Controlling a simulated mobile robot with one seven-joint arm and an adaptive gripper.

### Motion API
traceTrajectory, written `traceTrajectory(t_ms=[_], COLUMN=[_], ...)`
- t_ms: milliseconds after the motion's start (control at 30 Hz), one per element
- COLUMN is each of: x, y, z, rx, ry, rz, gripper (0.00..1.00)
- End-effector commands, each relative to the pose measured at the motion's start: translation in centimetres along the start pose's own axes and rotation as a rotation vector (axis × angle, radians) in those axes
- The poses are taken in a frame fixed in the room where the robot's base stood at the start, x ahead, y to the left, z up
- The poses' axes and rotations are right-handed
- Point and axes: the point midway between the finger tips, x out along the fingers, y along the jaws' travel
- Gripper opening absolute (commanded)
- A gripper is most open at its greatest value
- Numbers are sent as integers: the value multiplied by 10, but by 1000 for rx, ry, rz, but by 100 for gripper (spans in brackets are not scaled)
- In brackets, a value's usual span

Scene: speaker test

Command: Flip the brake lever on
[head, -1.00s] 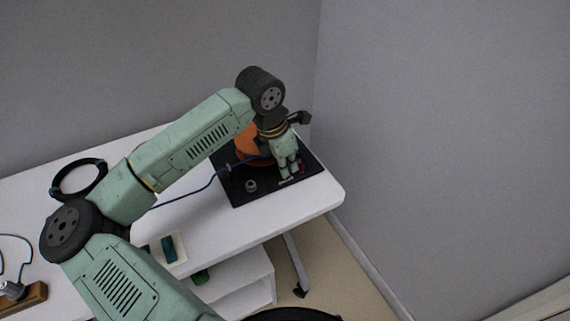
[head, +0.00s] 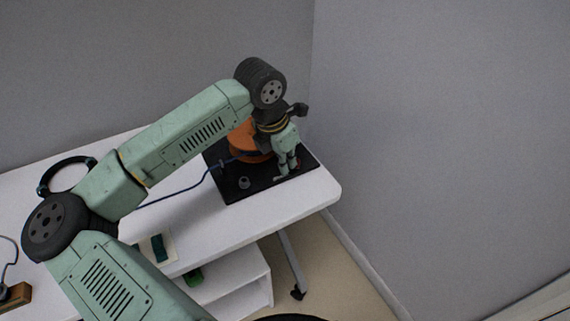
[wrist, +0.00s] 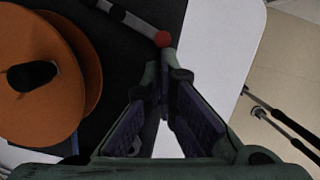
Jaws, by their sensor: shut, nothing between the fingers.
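The brake lever (wrist: 132,22) is a grey bar with a red ball knob (wrist: 162,39) at its end, at the top of the wrist view. An orange spool (wrist: 62,85) lies beside it, on a black base (head: 240,188) at the table's right end. My gripper (head: 286,173) points down over the base's right part, in front of the spool. In the wrist view its fingertips (wrist: 165,68) are together and empty, just below the red knob. I cannot tell whether they touch the knob. In the head view the fingers partly hide the lever.
The white table (head: 285,205) ends just right of the base, with a grey wall beyond. A black ring-shaped item (head: 62,168) lies at the left.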

Motion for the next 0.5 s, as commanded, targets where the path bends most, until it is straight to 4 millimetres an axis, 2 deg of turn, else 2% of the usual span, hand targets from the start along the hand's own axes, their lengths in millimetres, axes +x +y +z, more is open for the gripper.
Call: traceTrajectory(t_ms=[267, 500], x=[6, 12], y=[-4, -14], z=[2, 12], rx=[-102, -288], ry=[0, 0], rz=[29, 78], gripper=[0, 0])
